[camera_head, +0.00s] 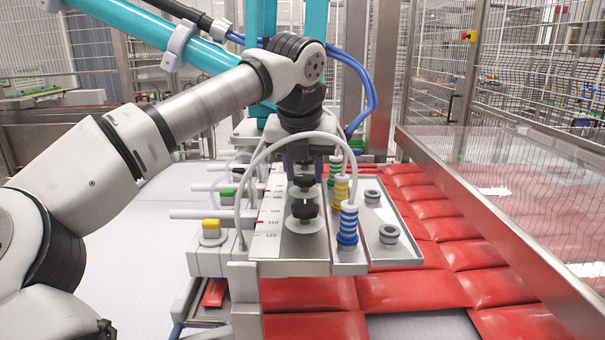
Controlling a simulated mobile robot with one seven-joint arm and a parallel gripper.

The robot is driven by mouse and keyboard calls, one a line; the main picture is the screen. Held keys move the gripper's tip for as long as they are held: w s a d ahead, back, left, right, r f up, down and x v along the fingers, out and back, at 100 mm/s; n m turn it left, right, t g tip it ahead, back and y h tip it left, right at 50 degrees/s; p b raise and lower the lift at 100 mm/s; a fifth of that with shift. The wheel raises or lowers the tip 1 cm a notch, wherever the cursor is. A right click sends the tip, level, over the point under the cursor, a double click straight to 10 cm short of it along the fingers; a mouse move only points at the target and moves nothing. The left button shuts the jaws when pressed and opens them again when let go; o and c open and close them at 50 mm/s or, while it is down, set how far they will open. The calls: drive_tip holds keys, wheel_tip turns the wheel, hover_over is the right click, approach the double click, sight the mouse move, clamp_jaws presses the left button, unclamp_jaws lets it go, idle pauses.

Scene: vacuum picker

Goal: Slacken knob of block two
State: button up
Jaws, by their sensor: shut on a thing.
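My gripper (303,172) points straight down over the metal rail of the fixture (305,250). It is shut on a black knob (303,182) in the middle of the rail. The fingers and wrist cover most of that knob, and its block is largely hidden. A nearer black knob (304,209) stands free in front of the gripper, above a pale round disc (306,226). Anything farther back along the rail is hidden by my arm. I cannot read any block numbers.
Striped bellows in blue (347,224), yellow (341,190) and green stand close right of the rail. A pale hose (250,170) arches before my wrist. A marked scale (266,222) lies left. Red packs (440,230) fill the right, bounded by a fence.

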drive_tip(key=n, duration=0.1)
drive_tip(key=n+y, duration=0.1)
drive_tip(key=n, duration=0.1)
drive_tip(key=shift+d+n, duration=0.2)
drive_tip(key=shift+n, duration=0.1)
drive_tip(key=shift+d+n+g+y+p, duration=0.15)
drive_tip(key=shift+n+y, duration=0.3)
drive_tip(key=shift+n, duration=0.5)
drive_tip(key=shift+n+g+y+p, duration=0.25)
drive_tip(key=shift+n+y, duration=0.2)
drive_tip(key=shift+n, duration=0.5)
drive_tip(key=o, duration=1)
drive_tip(key=p+v, duration=0.6)
drive_tip(key=v, duration=0.7)
drive_tip(key=shift+r, duration=0.35)
drive_tip(key=shift+s+d, duration=0.1)
drive_tip(key=shift+d, duration=0.05)
